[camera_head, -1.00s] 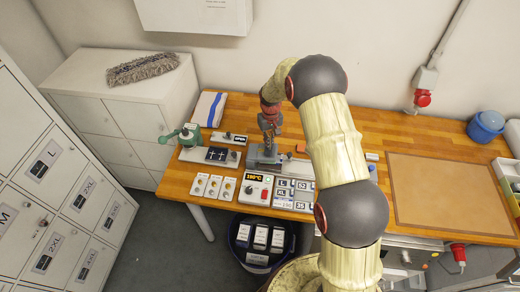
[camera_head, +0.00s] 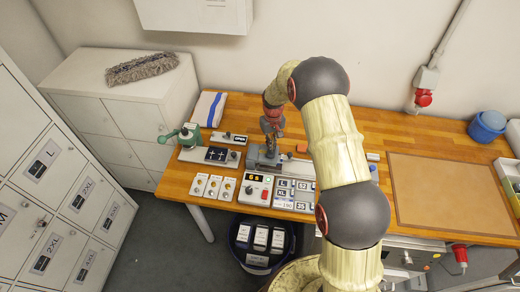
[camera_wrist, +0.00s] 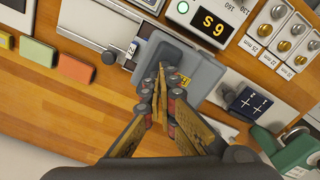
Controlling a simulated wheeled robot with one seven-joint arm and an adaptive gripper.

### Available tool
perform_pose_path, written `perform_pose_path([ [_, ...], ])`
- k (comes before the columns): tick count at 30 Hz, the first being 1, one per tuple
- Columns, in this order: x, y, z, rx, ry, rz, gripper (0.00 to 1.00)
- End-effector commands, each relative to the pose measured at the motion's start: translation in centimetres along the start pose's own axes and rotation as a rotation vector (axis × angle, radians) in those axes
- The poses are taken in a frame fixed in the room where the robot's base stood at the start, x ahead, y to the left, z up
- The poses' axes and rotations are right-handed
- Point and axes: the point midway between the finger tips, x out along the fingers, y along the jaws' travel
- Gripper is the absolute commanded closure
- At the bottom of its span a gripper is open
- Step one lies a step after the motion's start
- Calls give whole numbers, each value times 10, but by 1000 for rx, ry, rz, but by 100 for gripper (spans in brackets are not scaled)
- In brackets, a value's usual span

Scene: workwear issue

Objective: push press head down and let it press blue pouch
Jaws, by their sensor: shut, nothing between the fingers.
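The grey press head (camera_head: 262,161) is on the workbench; it also shows in the wrist view (camera_wrist: 205,80). My gripper (camera_head: 271,136) is above it, fingers pointing down. In the wrist view my gripper (camera_wrist: 172,80) is shut and empty, its fingertips against or just over the top of the head; exact contact is hard to tell. The press lies low on its base. I cannot make out the blue pouch; the head covers the place beneath it. The control box (camera_head: 255,189) in front has a lit display (camera_wrist: 212,23) with a digit and an "s".
Orange and green blocks (camera_wrist: 40,52) lie beside the press. A dark plate with crosses (camera_head: 216,155) and a green hand press (camera_head: 188,135) stand to the left. A brown mat (camera_head: 440,195) lies on the right, with free wood behind the press.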

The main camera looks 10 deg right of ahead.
Motion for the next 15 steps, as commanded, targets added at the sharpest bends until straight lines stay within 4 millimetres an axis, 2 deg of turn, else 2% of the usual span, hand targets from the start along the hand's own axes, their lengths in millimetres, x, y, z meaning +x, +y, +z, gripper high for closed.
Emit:
perform_pose_path([
  [8, -3, 0, -1, 0, 2, 1, 100],
  [15, -18, 0, -1, 0, 2, 1, 100],
])
